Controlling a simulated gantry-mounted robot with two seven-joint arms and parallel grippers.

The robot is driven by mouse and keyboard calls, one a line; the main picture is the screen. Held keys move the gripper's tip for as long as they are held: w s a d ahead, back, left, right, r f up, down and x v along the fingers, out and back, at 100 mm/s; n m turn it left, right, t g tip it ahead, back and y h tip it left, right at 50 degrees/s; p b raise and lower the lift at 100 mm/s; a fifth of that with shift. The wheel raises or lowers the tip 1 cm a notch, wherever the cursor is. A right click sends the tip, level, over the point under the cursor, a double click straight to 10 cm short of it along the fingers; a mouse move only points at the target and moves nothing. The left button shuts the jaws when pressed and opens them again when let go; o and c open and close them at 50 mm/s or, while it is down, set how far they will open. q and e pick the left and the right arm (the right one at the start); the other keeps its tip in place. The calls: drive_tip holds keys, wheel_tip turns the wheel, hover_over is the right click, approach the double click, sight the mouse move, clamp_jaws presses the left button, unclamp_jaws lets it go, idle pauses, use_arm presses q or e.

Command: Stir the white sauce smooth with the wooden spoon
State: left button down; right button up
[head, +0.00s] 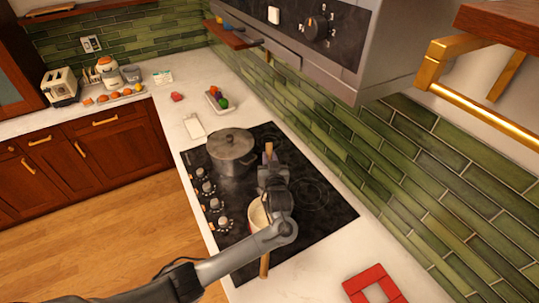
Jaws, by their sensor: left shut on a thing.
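My left gripper (268,170) is shut on the wooden spoon (268,150), whose handle end sticks up above the gripper. The rest of the spoon is hidden behind my gripper and wrist. A small saucepan (250,226) with pale sauce (258,214) stands on the near part of the cooktop, just below my gripper in the picture. My wrist covers its right side. I cannot tell whether the spoon reaches into the sauce. A wooden handle (264,267) shows below my forearm and seems to belong to the saucepan. My right gripper is not in view.
A lidded grey pot (231,152) stands on the black cooktop (318,222), beyond the saucepan. Control knobs (208,188) line its left edge. A red square trivet (374,286) lies on the counter at lower right. The range hood (300,50) overhangs the back.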

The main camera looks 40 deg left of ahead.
use_arm(q)
drive_tip(key=shift+s+d+f+b, duration=0.3)
drive_tip(key=shift+f+b, duration=0.1)
drive_tip(key=shift+f, duration=0.6)
drive_tip(key=shift+s+d+f+b, duration=0.2)
drive_tip(key=shift+s+f+b, duration=0.2)
drive_tip(key=shift+f, duration=0.55)
drive_tip(key=shift+s+d+f+b, duration=0.25)
drive_tip(key=shift+f+b, duration=0.15)
drive_tip(key=shift+f, duration=0.6)
